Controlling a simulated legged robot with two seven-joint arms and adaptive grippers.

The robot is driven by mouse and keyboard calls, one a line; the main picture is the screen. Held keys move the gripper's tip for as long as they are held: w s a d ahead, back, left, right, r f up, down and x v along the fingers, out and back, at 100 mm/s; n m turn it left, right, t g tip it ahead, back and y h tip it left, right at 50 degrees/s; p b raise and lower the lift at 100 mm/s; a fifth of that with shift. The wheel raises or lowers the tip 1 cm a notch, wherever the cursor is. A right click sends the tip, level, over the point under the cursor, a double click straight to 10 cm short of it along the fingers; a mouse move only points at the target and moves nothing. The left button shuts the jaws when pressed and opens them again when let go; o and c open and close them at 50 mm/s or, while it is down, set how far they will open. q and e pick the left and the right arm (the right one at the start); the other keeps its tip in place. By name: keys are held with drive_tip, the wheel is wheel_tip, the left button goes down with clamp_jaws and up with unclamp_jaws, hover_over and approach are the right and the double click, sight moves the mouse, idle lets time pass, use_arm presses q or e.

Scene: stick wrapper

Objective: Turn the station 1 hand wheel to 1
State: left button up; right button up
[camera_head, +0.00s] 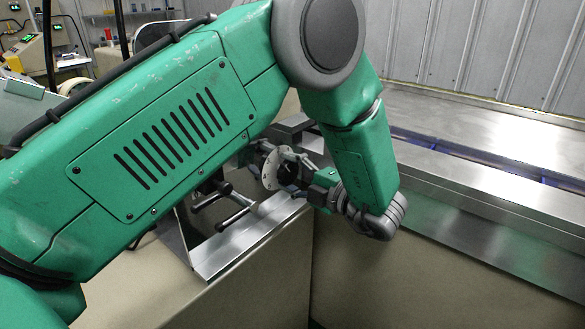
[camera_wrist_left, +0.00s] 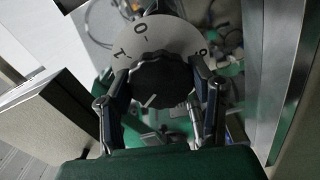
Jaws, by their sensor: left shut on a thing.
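The hand wheel is a black ribbed knob (camera_wrist_left: 160,84) in front of a pale round dial plate (camera_wrist_left: 178,33) in the left wrist view. A "0" shows at the plate's upper left, with another mark left of it and one at the right. A white pointer line on the knob's face points down and a little left. My left gripper (camera_wrist_left: 162,76) is shut on the knob, with one finger on each side. In the head view the dial plate (camera_head: 269,170) stands edge-tilted beside my left gripper (camera_head: 291,172), and the knob is mostly hidden. My right gripper is out of view.
Black lever handles (camera_head: 220,208) stick out left of the dial. A metal ledge (camera_head: 250,240) lies below. A steel conveyor edge (camera_head: 480,185) runs along the right. My left arm covers much of the view.

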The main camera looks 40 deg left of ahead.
use_arm(q)
drive_tip(key=m+p, duration=0.8)
drive_tip(key=m, duration=0.4)
drive_tip(key=shift+m+p, duration=0.3)
drive_tip(key=shift+p, duration=0.05)
drive_tip(key=m+p, duration=0.2)
drive_tip(key=m, duration=0.2)
drive_tip(key=shift+m, duration=0.3)
drive_tip(key=m+p, duration=0.1)
drive_tip(key=m, duration=0.2)
drive_tip(key=shift+m, duration=0.3)
drive_tip(key=o, duration=1)
drive_tip(key=shift+c, duration=0.2)
drive_tip(key=shift+w+f, duration=0.1)
